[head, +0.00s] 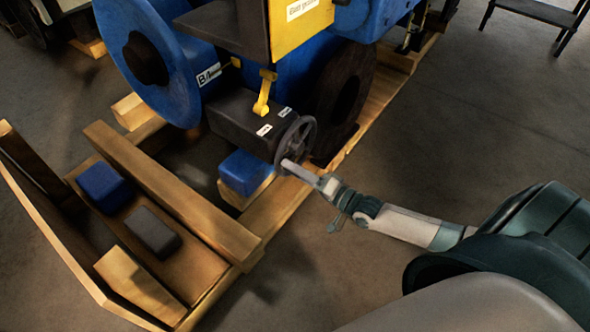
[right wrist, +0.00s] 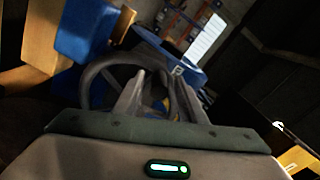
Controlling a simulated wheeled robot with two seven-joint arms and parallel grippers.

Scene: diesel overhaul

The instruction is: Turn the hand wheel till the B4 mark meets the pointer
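The dark hand wheel (head: 305,128) stands on the side of a dark gearbox (head: 238,118) below the blue engine. My right gripper (head: 288,164) reaches its lower rim from the right. In the right wrist view the two fingers (right wrist: 155,76) stand apart with a gap between them, and the hand wheel's rim (right wrist: 88,74) runs behind and close to their tips. I cannot tell if they touch it. A yellow pointer (head: 262,97) rises from the gearbox. The blue flywheel (head: 180,78) carries a white label (head: 208,75) beginning with B; the rest is unreadable. My left gripper is out of view.
A wooden pallet frame (head: 170,195) lies front left, with a blue block (head: 102,186) and a grey block (head: 152,230) on it. Another blue block (head: 246,172) sits below the gearbox.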

